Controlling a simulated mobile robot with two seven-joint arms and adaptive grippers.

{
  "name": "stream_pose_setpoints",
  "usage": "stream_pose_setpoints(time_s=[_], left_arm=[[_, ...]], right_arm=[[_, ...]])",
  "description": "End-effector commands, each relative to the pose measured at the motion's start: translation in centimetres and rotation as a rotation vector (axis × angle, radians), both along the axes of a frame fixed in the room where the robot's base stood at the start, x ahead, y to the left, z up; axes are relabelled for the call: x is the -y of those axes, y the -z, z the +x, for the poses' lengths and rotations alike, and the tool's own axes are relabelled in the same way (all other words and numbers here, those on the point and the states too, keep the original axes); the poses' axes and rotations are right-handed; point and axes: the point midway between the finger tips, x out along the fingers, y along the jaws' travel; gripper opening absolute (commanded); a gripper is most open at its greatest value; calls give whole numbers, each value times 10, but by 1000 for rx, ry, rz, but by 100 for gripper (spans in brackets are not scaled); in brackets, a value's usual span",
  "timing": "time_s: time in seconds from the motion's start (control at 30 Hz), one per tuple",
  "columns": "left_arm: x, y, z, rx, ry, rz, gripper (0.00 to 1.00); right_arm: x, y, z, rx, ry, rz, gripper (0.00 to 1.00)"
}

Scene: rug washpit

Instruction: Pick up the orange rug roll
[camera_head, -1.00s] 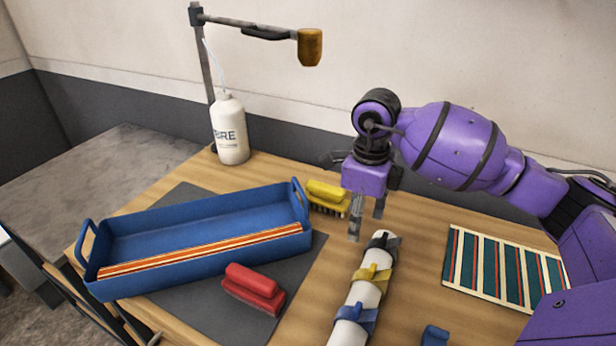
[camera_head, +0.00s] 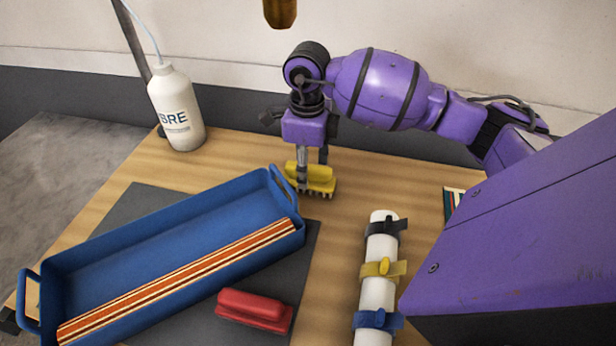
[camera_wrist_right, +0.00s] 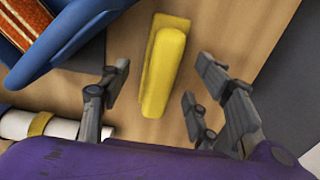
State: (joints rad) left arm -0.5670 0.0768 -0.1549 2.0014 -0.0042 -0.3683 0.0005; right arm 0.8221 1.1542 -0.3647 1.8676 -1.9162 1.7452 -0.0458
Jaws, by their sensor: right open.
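The orange rug roll (camera_head: 190,275), with white and dark stripes, lies lengthwise in the blue tray (camera_head: 110,248), along its near side. A striped end of it shows at the upper left of the right wrist view (camera_wrist_right: 25,22). My right gripper (camera_head: 312,175) is open, pointing down beyond the tray's far right end, apart from the roll. A yellow brush (camera_head: 318,176) is at its fingers. In the right wrist view the brush (camera_wrist_right: 163,72) shows between the spread fingers, with gaps on both sides. My left gripper is not in view.
A red brush (camera_head: 253,310) lies in front of the tray on the dark mat (camera_head: 125,208). A white tube with straps (camera_head: 378,290) lies to the right. A white bottle (camera_head: 176,108) and a lamp head (camera_head: 280,12) are at the back. Wood between tray and tube is clear.

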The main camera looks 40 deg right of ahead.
Motion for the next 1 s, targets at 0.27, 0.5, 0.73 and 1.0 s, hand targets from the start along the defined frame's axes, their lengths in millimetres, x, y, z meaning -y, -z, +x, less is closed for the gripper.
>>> stream_pose_setpoints(time_s=[0.27,0.5,0.73,1.0], left_arm=[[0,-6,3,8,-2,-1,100],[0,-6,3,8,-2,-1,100],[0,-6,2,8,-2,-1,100],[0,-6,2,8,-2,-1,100]], right_arm=[[2,33,-2,1,1,1,57],[2,34,-2,1,1,0,57],[2,34,-2,1,1,0,27],[2,34,-1,1,0,0,4]])
